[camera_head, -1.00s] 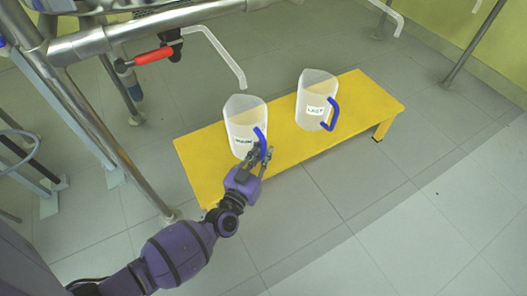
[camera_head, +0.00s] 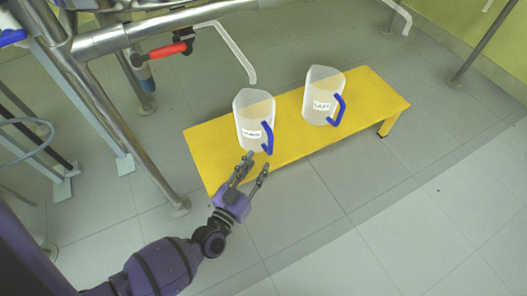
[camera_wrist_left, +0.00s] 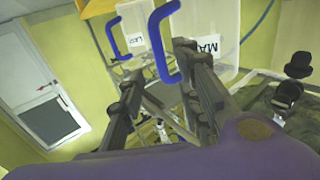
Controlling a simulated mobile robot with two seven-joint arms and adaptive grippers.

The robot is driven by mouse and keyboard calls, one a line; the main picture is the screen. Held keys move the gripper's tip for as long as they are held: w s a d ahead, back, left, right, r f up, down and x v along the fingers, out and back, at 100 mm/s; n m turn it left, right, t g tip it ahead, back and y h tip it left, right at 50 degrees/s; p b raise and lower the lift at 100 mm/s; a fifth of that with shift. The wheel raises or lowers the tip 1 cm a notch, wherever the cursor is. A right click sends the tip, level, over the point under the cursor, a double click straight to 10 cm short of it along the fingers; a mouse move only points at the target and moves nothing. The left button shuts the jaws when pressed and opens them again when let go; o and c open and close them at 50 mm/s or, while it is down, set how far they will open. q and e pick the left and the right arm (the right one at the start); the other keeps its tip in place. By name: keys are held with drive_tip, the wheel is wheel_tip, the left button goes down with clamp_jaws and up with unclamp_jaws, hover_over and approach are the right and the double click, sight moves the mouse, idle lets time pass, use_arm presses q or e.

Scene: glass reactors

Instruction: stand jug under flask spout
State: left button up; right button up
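A translucent jug (camera_head: 251,113) with a white label and blue handle stands upright on the left part of the yellow bench. A pale bent spout (camera_head: 236,54) hangs from the pipework, its tip just above the jug's rim in the head view; whether it is straight over the opening I cannot tell. The flask itself is not recognisable. My left gripper (camera_head: 255,163) is open and empty, just in front of the blue handle and apart from it. In the left wrist view, the handle (camera_wrist_left: 158,42) shows beyond and between the open fingers (camera_wrist_left: 160,63).
A second labelled jug (camera_head: 321,99) with a blue handle stands to the right on the yellow bench (camera_head: 372,108). A red-handled valve (camera_head: 168,50) and metal pipes are at upper left. Another pale spout (camera_head: 398,14) is at upper right. The floor in front is clear.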

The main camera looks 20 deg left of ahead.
use_arm(q)
drive_tip(key=s, duration=0.2)
drive_tip(key=shift+s, duration=0.35)
use_arm(e)
drive_tip(key=shift+a+r, duration=0.1)
drive_tip(key=shift+r, duration=0.15)
drive_tip(key=shift+w, duration=0.25)
